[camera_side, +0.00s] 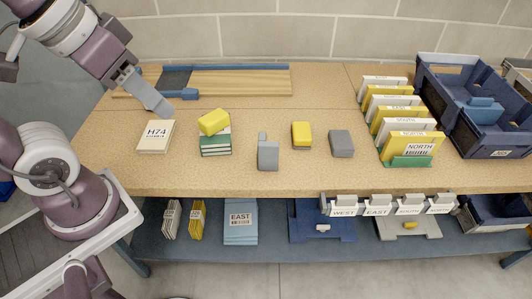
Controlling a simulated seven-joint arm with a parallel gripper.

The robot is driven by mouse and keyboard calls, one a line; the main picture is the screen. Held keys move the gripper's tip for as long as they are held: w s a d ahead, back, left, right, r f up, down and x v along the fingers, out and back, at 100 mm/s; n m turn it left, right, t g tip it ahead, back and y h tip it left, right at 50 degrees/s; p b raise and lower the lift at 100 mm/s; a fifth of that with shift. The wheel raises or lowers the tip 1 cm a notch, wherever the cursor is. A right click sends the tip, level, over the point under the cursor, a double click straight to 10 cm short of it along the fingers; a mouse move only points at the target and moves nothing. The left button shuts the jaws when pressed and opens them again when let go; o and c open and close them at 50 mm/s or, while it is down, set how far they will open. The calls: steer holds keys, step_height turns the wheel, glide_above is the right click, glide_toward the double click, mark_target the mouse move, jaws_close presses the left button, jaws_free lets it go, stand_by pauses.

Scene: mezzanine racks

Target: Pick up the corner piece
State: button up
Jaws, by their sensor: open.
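A grey L-shaped block (268,156), the one thing here that looks like a corner piece, stands on the tabletop near the middle. Its narrow arm points up at its left side, and nothing covers it. My gripper (163,110) is at the left, well apart from the block, over the back edge of a white block marked H74 (155,136). It is open, with nothing seen between its fingers. The fingers overlap in this view, so the gap between them is hidden.
Right of the corner piece are a yellow-topped grey block (302,135) and a grey block (341,143). Left of it, a yellow block (214,122) lies on a green-and-white stack (215,144). Upright cards (411,147) and a blue crate (428,88) stand at the right.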

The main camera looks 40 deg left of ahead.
steer(key=w+f+n+g, duration=0.1)
steer(key=w+n+g, duration=0.1)
steer(key=w, duration=0.7)
steer(key=n+g, duration=0.3)
steer(key=n, duration=0.2)
glide_toward(261, 135)
step_height(261, 135, down, 5)
steer(key=shift+f, duration=0.1)
steer(key=shift+n, duration=0.4)
step_height(261, 135, down, 8)
steer(key=shift+w+d+f, duration=0.15)
steer(key=shift+f, duration=0.45)
jaws_close()
